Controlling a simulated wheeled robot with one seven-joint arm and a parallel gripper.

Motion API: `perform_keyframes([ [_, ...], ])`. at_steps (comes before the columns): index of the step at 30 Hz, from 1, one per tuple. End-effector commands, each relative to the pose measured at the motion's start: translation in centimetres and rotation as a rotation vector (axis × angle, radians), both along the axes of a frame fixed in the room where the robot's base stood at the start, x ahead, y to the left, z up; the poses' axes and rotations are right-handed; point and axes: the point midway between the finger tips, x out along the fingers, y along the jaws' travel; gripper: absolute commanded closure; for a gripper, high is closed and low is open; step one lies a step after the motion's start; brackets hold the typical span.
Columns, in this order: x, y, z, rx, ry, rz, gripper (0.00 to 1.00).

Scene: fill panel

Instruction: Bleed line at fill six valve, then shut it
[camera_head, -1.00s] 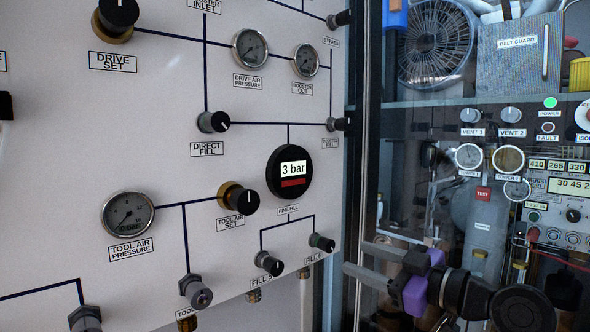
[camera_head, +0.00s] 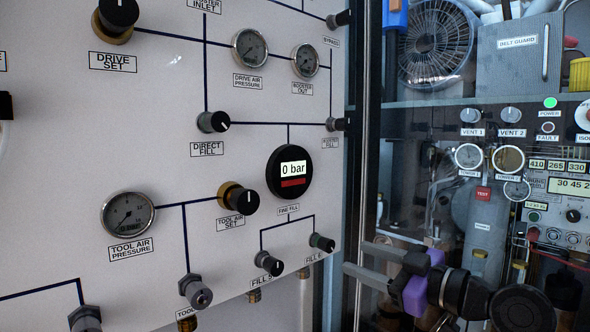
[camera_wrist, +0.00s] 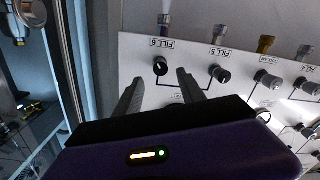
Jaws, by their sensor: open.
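The fill six valve is a small dark knob (camera_head: 322,242) at the panel's lower right, above the label FILL 6. In the wrist view the knob (camera_wrist: 160,66) appears upside down near the open fingers, close to the left one. The fill five knob (camera_head: 268,263) is to its left, and shows in the wrist view (camera_wrist: 220,73). The round digital fill gauge (camera_head: 289,172) reads 0 bar. My gripper (camera_head: 362,262) is open and empty, right of the fill six knob and apart from it. Its fingers (camera_wrist: 158,92) point toward the panel in the wrist view.
The white panel (camera_head: 200,165) carries the direct fill knob (camera_head: 213,122), the tool air set knob (camera_head: 238,198) and the tool air pressure gauge (camera_head: 127,214). Right of the panel is a vertical frame post and a glass-fronted cabinet of equipment behind my arm.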

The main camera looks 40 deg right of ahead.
Motion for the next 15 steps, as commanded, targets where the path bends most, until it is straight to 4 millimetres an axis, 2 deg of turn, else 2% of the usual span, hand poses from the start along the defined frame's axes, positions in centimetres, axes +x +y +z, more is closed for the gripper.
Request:
perform_keyframes([
  [15, 0.13, 0.25, 0.47, 0.001, 0.001, 0.005, 0.53],
])
